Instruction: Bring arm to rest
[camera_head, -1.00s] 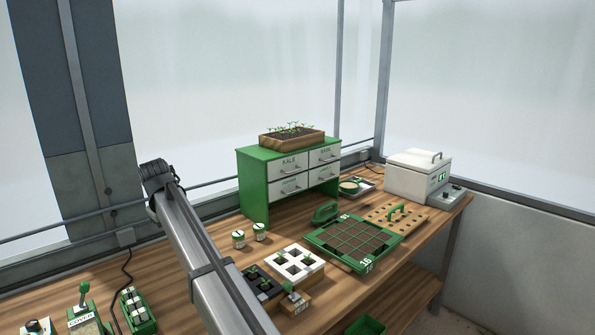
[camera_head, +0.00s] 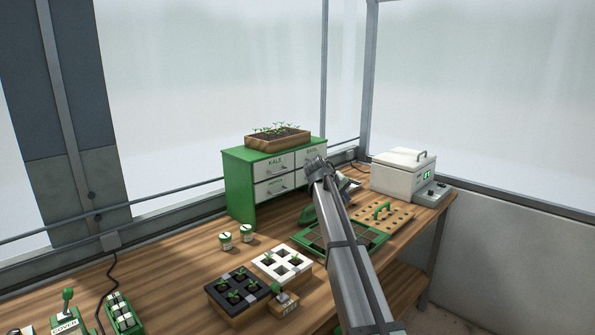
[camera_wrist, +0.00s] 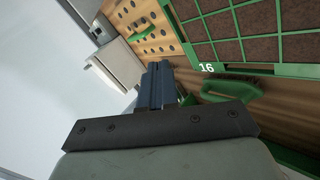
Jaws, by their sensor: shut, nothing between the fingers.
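My gripper is hidden behind the end of my arm in the head view, where the arm reaches up from the bottom right over the workbench. In the wrist view my gripper (camera_wrist: 160,80) shows its dark fingers together, with nothing between them. It is above the bench, near the green-framed seed tray marked 16 (camera_wrist: 265,70) and a green handled tool (camera_wrist: 235,90). In the head view my arm covers much of this tray (camera_head: 375,240).
A green drawer cabinet (camera_head: 240,185) carries a wooden seedling box (camera_head: 278,142). A white lidded machine (camera_head: 395,180) and a board with holes (camera_head: 397,215) stand at the right. Black (camera_head: 222,288) and white (camera_head: 263,264) cell trays stand left of my arm. Two small jars (camera_head: 225,241) stand behind.

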